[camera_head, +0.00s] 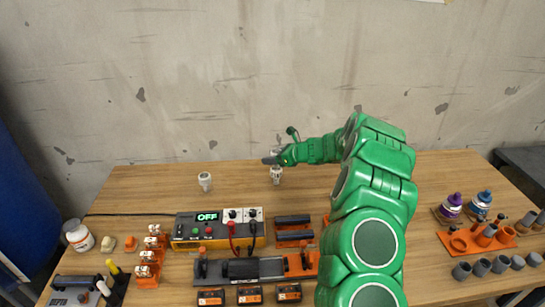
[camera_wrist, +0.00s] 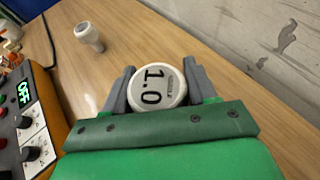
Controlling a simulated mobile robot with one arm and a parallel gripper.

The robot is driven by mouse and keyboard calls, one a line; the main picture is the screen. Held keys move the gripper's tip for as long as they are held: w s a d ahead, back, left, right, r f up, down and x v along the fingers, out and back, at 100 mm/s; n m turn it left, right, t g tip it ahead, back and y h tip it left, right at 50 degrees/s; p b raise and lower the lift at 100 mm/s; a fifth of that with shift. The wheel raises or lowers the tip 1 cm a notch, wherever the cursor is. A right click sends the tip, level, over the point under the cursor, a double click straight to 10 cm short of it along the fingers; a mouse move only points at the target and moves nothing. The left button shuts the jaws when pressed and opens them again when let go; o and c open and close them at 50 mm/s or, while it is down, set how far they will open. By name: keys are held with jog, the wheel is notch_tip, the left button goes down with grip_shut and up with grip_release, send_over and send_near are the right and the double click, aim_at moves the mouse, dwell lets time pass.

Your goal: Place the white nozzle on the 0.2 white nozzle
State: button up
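A white nozzle marked 1.0 (camera_wrist: 157,87) sits between the two fingers of my gripper (camera_wrist: 157,80) in the wrist view, its round face towards the camera. The fingers appear to touch it on both sides. In the head view, my gripper (camera_head: 276,160) is over the back middle of the table, with this nozzle (camera_head: 276,175) below it; whether its lower end touches the table I cannot tell. A second white nozzle (camera_head: 204,181) stands upright on the table to the left. It also shows in the wrist view (camera_wrist: 89,36); its marking is not readable.
A power box reading OFF (camera_head: 208,227) stands in front of the nozzles, with orange fixtures around it. A white bottle (camera_head: 78,235) is at the left. Orange holders (camera_head: 463,243) and grey cylinders are at the right. The wooden table (camera_head: 150,187) is clear around both nozzles.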

jog(key=o, duration=0.4)
jog(key=shift+r, duration=0.15)
jog(key=v, duration=1.2)
jog(key=s+a+r+n+g, duration=0.4)
jog(key=s+a+r+n, duration=0.45)
jog(key=s+a, duration=0.3)
jog(key=s+a+r+n+g+h, duration=0.1)
jog(key=s+a+r+n+g, duration=0.15)
jog(key=s, duration=0.55)
jog(key=s+a+r+n+g+h, duration=0.15)
jog(key=s+n, duration=0.25)
jog(key=s, duration=0.4)
jog(key=s+d+n+h, duration=0.2)
jog(key=s+d+n, duration=0.1)
jog(key=s, duration=0.7)
jog(key=s+d+n+h, duration=0.3)
jog(key=s+d, duration=0.3)
jog(key=s, duration=0.5)
jog(key=s+d+n+g+h, duration=0.1)
jog(key=s+d+n+h, duration=0.2)
jog(key=s, duration=0.7)
jog(key=shift+s+d+n, duration=0.2)
jog(key=shift+d+n, duration=0.3)
jog(key=shift+d, duration=0.6)
